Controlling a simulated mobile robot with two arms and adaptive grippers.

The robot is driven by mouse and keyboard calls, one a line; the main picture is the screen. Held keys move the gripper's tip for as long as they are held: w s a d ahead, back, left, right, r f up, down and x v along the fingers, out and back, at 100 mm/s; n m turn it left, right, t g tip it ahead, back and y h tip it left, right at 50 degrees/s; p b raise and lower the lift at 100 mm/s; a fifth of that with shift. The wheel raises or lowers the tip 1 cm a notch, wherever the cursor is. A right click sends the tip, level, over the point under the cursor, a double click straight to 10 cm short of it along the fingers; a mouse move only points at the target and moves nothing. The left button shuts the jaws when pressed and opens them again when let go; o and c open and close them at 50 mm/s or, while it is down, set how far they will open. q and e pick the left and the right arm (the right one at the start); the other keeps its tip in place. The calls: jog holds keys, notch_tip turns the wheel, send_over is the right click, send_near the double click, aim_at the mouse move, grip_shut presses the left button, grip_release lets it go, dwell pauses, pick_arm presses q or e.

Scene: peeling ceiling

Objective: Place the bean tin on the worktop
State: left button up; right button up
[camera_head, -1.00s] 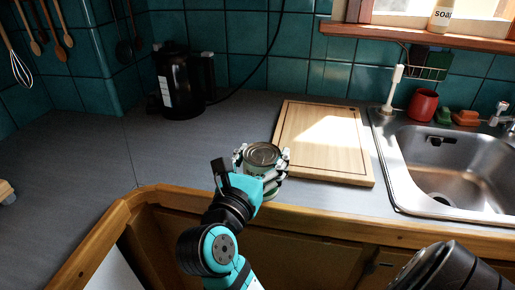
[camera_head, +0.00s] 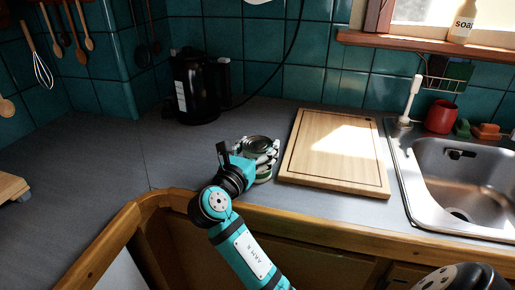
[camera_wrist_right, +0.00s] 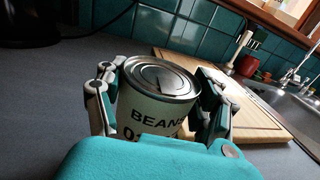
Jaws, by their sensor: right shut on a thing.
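The bean tin (camera_head: 257,144) is a pale tin with a metal lid. The wrist view shows it close up, with "BEANS" on the label (camera_wrist_right: 155,112). My right gripper (camera_head: 259,160) is shut around its sides, one finger on each side in the wrist view (camera_wrist_right: 160,105). The tin stands roughly upright over the grey worktop (camera_head: 110,145), left of the cutting board. Its base is mostly hidden by the gripper, so I cannot tell if it touches the surface. My left gripper is not in view.
A wooden cutting board (camera_head: 335,150) lies just right of the tin, with the sink (camera_head: 412,190) beyond it. A black kettle (camera_head: 193,88) stands at the back. A wooden edge (camera_head: 330,228) runs along the front. The worktop to the left is largely clear.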

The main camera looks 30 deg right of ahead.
jog(key=o, duration=1.5)
jog(key=p+v, duration=0.6)
jog(key=v, duration=0.5)
jog(key=shift+s+a+r, duration=0.1)
jog(key=shift+s+a, duration=0.1)
jog(key=shift+a, duration=0.05)
jog(key=shift+s+a, duration=0.2)
jog(key=shift+a, duration=0.1)
